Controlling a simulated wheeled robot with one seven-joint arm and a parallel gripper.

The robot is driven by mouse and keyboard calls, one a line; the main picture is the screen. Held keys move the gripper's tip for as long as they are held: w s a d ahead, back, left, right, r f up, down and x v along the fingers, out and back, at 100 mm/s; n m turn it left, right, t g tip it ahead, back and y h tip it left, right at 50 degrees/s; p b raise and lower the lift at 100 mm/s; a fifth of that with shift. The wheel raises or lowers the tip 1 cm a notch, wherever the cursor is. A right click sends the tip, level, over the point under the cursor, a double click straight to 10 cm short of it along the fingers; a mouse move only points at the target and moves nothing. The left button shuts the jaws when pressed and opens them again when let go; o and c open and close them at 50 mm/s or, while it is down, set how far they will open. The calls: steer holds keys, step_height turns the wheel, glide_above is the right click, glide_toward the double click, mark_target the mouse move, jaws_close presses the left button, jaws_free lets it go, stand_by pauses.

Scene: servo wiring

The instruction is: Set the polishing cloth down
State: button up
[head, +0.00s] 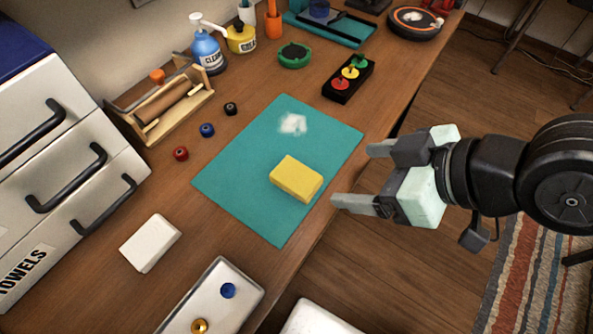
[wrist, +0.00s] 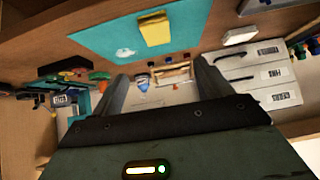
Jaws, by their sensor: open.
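A yellow, thick, folded-looking block, which seems to be the polishing cloth (head: 296,179), lies flat on the teal mat (head: 235,172). It also shows in the wrist view (wrist: 154,28). A whitish smudge (head: 293,124) marks the mat behind it. My gripper (head: 357,177) is open and empty, to the right of the cloth and apart from it, by the table's right edge. In the wrist view its two fingers stand wide apart with nothing between them.
A white block (head: 150,243) and a metal tray (head: 222,293) with a blue and a gold piece lie in front. Floor lies right of the table.

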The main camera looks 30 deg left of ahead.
glide_toward(297, 176)
steer(key=x, duration=0.3)
steer(key=shift+s+a+f, duration=0.1)
steer(key=shift+s+a, duration=0.05)
steer(key=shift+a, duration=0.15)
steer(key=shift+p+x, duration=0.7)
steer(key=shift+x, duration=1.9)
steer(key=shift+d+f, duration=0.1)
steer(key=shift+d, duration=0.05)
steer(key=c, duration=1.1)
